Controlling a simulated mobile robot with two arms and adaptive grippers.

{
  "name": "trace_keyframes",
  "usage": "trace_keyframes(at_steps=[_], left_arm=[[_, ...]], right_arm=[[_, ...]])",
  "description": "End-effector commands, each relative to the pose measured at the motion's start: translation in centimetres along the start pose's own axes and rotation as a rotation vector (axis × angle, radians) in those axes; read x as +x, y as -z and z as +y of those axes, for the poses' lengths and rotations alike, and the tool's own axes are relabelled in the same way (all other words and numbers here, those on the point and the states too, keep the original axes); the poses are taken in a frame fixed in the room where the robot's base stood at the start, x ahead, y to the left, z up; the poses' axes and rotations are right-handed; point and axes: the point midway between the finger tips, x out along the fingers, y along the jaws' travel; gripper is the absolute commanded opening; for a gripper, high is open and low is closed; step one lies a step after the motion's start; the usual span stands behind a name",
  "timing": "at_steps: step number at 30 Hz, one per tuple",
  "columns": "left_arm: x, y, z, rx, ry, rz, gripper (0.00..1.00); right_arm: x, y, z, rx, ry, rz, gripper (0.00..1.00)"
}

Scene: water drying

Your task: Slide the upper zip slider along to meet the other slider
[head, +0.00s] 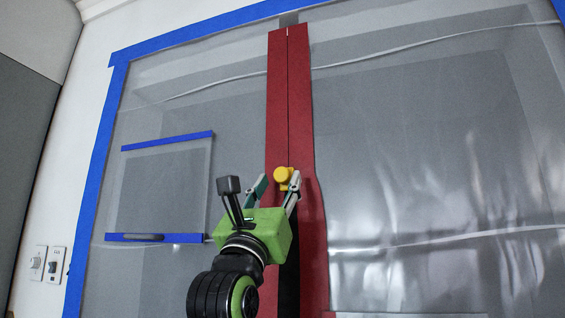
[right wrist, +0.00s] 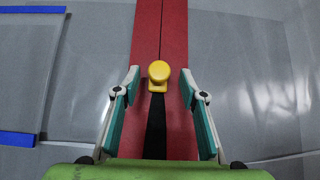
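A yellow zip slider (head: 284,176) sits on the seam of a red vertical zip strip (head: 290,95) fixed to a clear plastic sheet. In the right wrist view the slider (right wrist: 158,75) shows a round knob on a small base. The seam is closed above it, and a dark gap (right wrist: 155,125) opens below it. My right gripper (head: 278,181) is open. In the right wrist view its fingers (right wrist: 160,78) stand apart on either side of the slider, not visibly touching it. No second slider can be made out. My left gripper is not in view.
Blue tape (head: 190,41) frames the clear plastic sheet (head: 420,130). A clear panel with blue strips (head: 168,142) is on the left of the sheet. Wall switches (head: 46,263) are at the lower left. The strip above the slider is clear.

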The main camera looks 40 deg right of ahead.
Motion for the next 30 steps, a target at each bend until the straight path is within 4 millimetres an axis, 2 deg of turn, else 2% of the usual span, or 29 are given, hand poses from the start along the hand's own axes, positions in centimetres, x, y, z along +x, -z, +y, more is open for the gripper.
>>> trace_keyframes(at_steps=[1,3,7,19,20,21,24,30], left_arm=[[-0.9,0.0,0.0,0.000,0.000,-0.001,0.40],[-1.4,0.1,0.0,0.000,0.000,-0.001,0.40],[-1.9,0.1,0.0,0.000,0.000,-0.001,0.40],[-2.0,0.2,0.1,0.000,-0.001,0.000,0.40],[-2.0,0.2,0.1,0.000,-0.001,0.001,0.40],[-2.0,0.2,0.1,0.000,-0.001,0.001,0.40],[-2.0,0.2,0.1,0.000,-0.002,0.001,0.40],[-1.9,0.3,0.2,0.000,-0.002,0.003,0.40]], right_arm=[[1.3,-0.3,0.0,-0.003,0.001,0.000,0.39],[2.3,-0.3,-0.1,-0.002,0.002,0.000,0.39],[3.6,-0.1,0.0,-0.002,0.000,0.000,0.39],[4.2,0.0,0.0,0.000,0.000,0.000,0.39],[4.2,0.0,0.0,0.000,0.000,0.000,0.33],[4.2,0.0,0.0,-0.001,0.000,0.000,0.23],[4.2,0.0,0.0,-0.001,0.000,0.000,0.00],[4.1,0.3,0.2,-0.001,-0.001,0.000,0.00]])
